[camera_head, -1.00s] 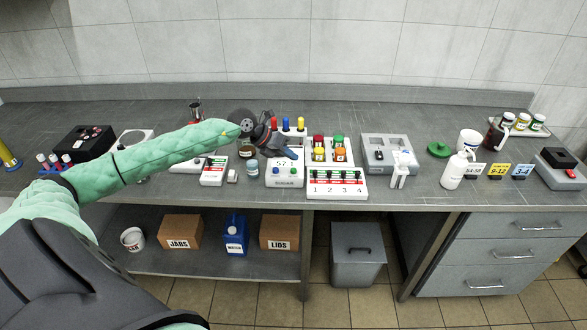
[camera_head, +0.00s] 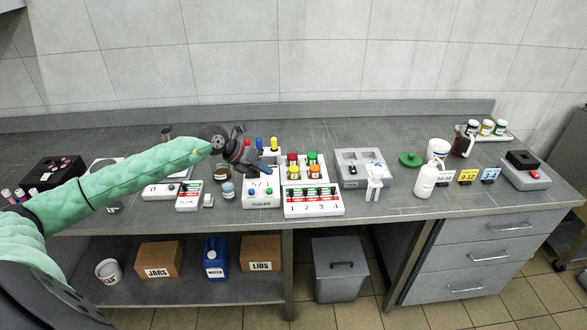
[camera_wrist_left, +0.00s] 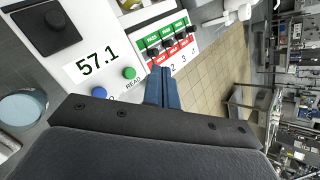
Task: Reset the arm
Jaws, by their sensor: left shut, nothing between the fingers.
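My left arm comes in from the left in the head view, in a green sleeve, and reaches over the bench. My left gripper (camera_head: 262,170) is shut and empty, above the white device with blue and green buttons (camera_head: 262,194). In the left wrist view the blue fingers (camera_wrist_left: 163,88) are together with nothing between them. There the device's display (camera_wrist_left: 97,62) reads 57.1, with the green READ button (camera_wrist_left: 129,73) beside the fingers. My right gripper is not in view.
A white numbered panel with green and red labels (camera_head: 313,208) lies right of the device. A grey machine (camera_head: 350,180), a white bottle (camera_head: 425,181) and a green lid (camera_head: 410,159) are further right. The bench front edge (camera_head: 400,217) is mostly clear.

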